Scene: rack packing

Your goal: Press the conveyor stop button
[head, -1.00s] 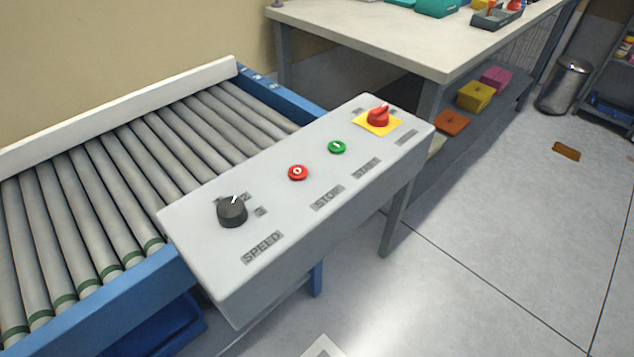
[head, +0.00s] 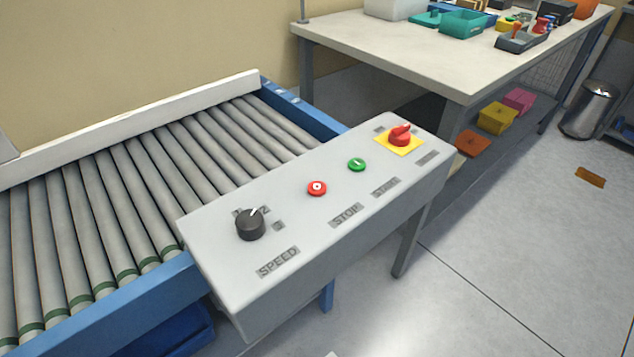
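The red stop button (head: 317,188) sits on the sloped top of the grey control box (head: 213,255), above the STOP label (head: 346,214). The green start button (head: 357,165) is to its upper right. The black speed knob (head: 249,225) is to its lower left, above the SPEED label. A red rotary switch (head: 400,135) on a yellow plate is at the box's far right end. Neither of my grippers shows in the head view, and nothing touches the buttons.
The roller conveyor (head: 120,205) with its blue frame (head: 120,310) runs along the box's left side. A workbench (head: 430,60) with bins on it stands behind. A trash can (head: 590,110) is at the far right. The floor (head: 500,260) at right is mostly clear.

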